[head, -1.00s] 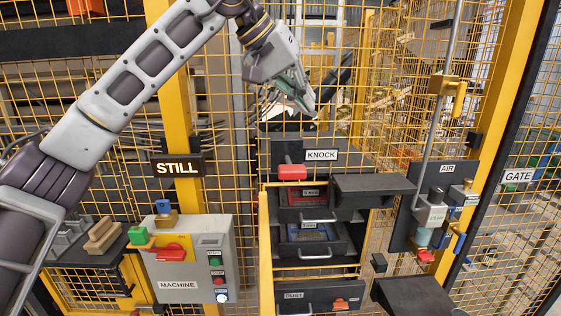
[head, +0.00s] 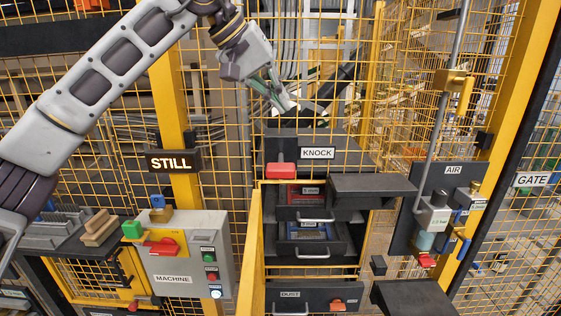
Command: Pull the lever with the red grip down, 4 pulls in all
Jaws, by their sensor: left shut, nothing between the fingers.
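The lever's red grip (head: 281,170) sticks out at the left of the dark panel with the KNOCK label (head: 317,153), just above the upper drawer. Its grip is low on the panel, below the label's level. My left gripper (head: 289,106) is shut and empty. It hangs above the KNOCK panel, with its fingers pointing down to the right, clear of the red grip. My right gripper is not in view.
Drawers (head: 313,255) sit below the lever, with a dark shelf (head: 372,187) to their right. The grey MACHINE box (head: 185,283) has a red handle, and a lit STILL sign (head: 173,162) hangs above. The AIR panel (head: 410,190) stands right. Yellow mesh surrounds everything.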

